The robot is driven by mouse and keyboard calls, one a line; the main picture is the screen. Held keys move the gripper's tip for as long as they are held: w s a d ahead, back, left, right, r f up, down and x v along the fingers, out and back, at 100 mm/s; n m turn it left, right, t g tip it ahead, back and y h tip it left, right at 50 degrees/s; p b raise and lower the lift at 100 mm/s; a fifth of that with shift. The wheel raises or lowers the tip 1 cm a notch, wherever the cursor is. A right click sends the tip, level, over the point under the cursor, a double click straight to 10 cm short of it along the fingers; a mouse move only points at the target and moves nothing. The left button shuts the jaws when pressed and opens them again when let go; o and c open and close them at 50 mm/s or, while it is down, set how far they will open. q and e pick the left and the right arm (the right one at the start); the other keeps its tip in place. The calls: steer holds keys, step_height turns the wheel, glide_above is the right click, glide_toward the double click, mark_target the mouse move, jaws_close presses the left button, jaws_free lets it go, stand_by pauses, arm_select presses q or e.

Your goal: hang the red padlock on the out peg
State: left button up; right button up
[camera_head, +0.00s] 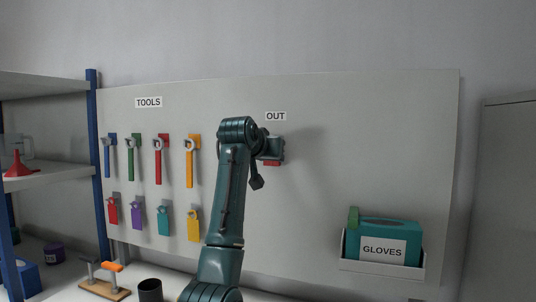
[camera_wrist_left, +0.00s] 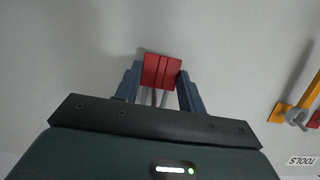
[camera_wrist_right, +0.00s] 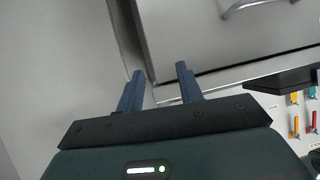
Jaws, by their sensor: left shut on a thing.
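My left gripper (camera_head: 271,148) is at the board just below the OUT label (camera_head: 275,116). In the left wrist view (camera_wrist_left: 160,92) its fingers are shut on the grey shackle-like part of the red padlock (camera_wrist_left: 161,71). The padlock's red body sticks out past the fingertips. In the head view a strip of the red padlock (camera_head: 271,163) shows under the gripper. The out peg is hidden behind the gripper, so I cannot tell whether the shackle is on it. My right gripper (camera_wrist_right: 160,70) is open and empty, near a grey cabinet.
Several spanners (camera_head: 189,165) and coloured tag-like pieces (camera_head: 163,220) hang left of my arm under the TOOLS label (camera_head: 148,102). A glove box (camera_head: 383,240) sits in a holder at lower right. A blue-post shelf (camera_head: 92,130) stands left. The board right of OUT is bare.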

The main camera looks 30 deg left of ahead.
arm_select(q)
steer(key=shift+w+a+p, duration=0.15)
steer(key=shift+w+p, duration=0.45)
steer(key=shift+w, duration=0.1)
steer(key=shift+f, duration=0.3)
stand_by(0.5)
stand_by(0.3)
steer(key=o, duration=1.6)
steer(key=shift+c, duration=0.2)
